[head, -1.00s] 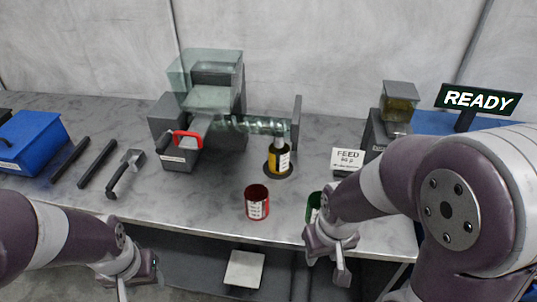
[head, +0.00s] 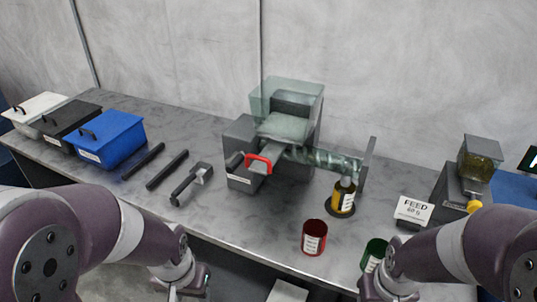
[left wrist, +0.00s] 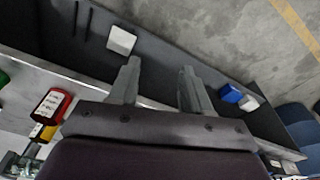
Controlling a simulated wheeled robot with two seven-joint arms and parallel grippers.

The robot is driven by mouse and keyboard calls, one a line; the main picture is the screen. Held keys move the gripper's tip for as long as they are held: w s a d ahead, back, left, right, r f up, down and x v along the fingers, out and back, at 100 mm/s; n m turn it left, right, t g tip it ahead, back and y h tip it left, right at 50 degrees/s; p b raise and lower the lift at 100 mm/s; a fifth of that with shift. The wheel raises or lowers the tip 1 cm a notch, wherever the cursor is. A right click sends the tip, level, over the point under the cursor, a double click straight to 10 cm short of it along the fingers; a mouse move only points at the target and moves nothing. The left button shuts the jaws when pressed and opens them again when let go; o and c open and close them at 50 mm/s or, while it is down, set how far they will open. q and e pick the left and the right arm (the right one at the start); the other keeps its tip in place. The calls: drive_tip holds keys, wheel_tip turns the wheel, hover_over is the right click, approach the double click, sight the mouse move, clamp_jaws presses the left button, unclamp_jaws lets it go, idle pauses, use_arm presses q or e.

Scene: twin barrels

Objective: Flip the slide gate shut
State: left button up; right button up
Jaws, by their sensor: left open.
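The slide gate's red handle (head: 259,161) shows at the front of a grey machine (head: 241,135), below its clear hopper (head: 287,95). It looks like a red loop at the end of a sloping plate; whether the gate is open or shut I cannot tell. My left gripper (head: 188,290) is low at the picture's bottom, in front of the bench edge and well away from the handle. Its fingers also show in the left wrist view (left wrist: 158,72), apart and empty. My right gripper (head: 375,290) is at the bottom right, its fingers cut off by the frame.
A red cup (head: 315,237) and a green cup (head: 374,254) stand near the bench's front edge. A yellow cup (head: 343,196) stands under the clear screw tube (head: 325,160).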

use_arm(q)
drive_tip(key=shift+s+a+r+p, duration=0.15)
drive_tip(key=shift+r+p, duration=0.1)
drive_tip(key=shift+p, duration=0.15)
drive_tip(key=c, duration=0.5)
drive_tip(key=shift+s+a+f+g+p, duration=0.1)
drive_tip(key=shift+s+f+g+p, duration=0.4)
drive_tip(key=shift+s, duration=0.4)
clamp_jaws()
drive_tip(key=w+d+f+m+t+h+p, duration=0.2)
drive_tip(key=w+f+m+t+p, duration=0.15)
drive_tip(key=w+m+t, duration=0.65)
drive_tip(key=w+d+r+m+t+h, duration=0.1)
drive_tip(key=w+r+m+t+h, duration=0.1)
drive_tip(key=r+m+t, duration=0.2)
drive_tip(key=w+d+r+m+t+h, duration=0.1)
drive_tip(key=d+r+m+t+h, duration=0.1)
drive_tip(key=r+m, duration=0.5)
wheel_tip(320, 180, up, 3)
drive_tip(key=t+h, duration=0.1)
drive_tip(key=t, duration=0.1)
drive_tip(key=shift+w+d+m+t, duration=0.25)
drive_tip(key=shift+w+m+t, duration=0.05)
drive_tip(key=shift+w+m, duration=0.1)
